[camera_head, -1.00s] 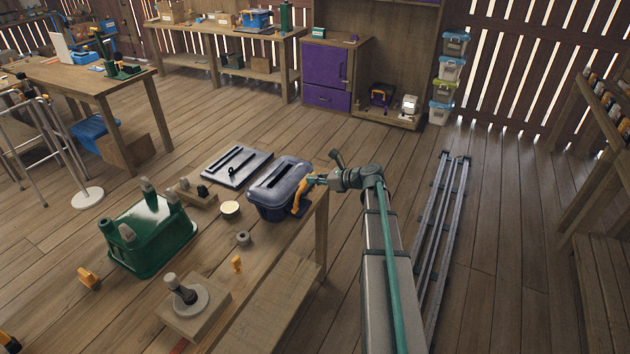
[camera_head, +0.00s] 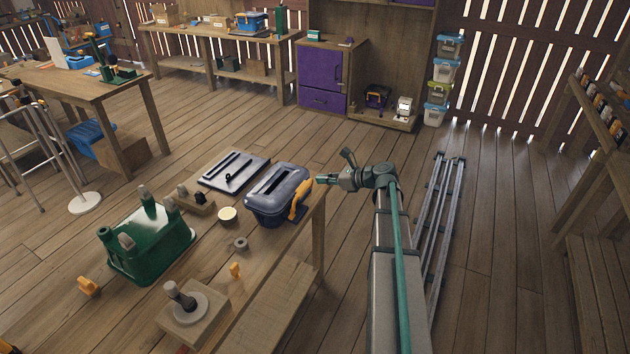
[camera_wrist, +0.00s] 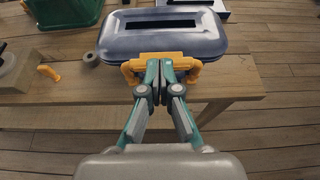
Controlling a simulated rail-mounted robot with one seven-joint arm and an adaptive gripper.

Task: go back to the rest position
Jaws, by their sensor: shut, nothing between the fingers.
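My gripper (camera_head: 322,179) is at the right edge of the workbench, just right of the dark blue lidded bin (camera_head: 272,200). In the wrist view my gripper (camera_wrist: 160,68) is shut, its green fingertips together with nothing between them. The blue bin (camera_wrist: 115,42) lies ahead of the fingers, its lid on top with a dark slot. An orange clasp (camera_wrist: 193,72) on the bin's near side shows behind the fingertips.
A dark flat lid (camera_head: 233,170) lies behind the bin. A green bin (camera_head: 150,245) with grey-topped posts, a wooden block with a grey knob (camera_head: 192,312) and small parts share the workbench (camera_head: 250,312). Metal rails (camera_head: 440,215) lie on the floor right of my arm. Floor between bench and shelves is clear.

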